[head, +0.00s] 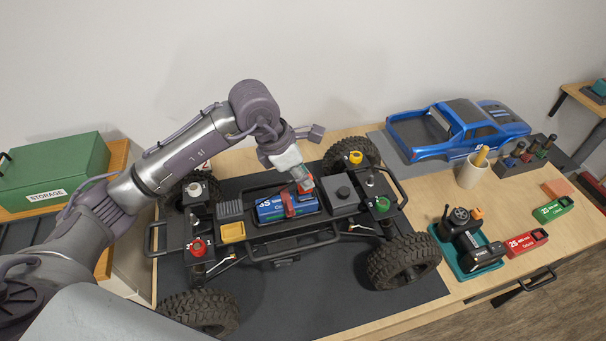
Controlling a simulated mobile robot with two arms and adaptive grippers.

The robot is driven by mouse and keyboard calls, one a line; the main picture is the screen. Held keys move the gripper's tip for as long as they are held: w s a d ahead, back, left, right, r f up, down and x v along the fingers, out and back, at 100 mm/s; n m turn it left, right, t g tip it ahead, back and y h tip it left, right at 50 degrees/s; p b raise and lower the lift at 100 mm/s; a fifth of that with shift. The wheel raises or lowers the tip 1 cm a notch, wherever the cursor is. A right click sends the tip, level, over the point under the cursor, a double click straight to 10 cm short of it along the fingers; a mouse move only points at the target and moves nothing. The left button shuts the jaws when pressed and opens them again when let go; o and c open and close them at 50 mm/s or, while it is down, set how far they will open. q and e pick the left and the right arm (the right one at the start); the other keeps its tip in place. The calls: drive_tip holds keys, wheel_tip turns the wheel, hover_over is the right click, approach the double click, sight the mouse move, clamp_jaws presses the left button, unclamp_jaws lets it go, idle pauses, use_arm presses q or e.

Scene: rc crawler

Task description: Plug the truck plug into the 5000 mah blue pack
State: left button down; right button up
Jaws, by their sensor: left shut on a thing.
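The blue pack (270,208) lies in the tray in the middle of the truck chassis (292,245), with a red strap (289,204) across it. My left gripper (304,186) reaches in from the upper left and points down at the right end of the pack. It is shut on a small red piece, which looks like the truck plug; the fingers mostly hide it. I cannot tell whether the plug touches the pack's connector. My right gripper is out of view.
The chassis stands on a dark mat (300,316). A blue truck body (455,130), a cup (472,172), a teal stand with a controller (468,240), and red (527,242) and green (553,209) packs are at the right. A green storage box (52,170) is at the left.

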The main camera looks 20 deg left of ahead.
use_arm(q)
drive_tip(key=shift+b, duration=0.5)
idle(0.7)
drive_tip(key=shift+f+b, duration=1.15)
drive_tip(key=shift+f, duration=0.05)
drive_tip(key=c, duration=1)
unclamp_jaws()
drive_tip(key=shift+r, duration=0.1)
drive_tip(key=v, duration=1.2)
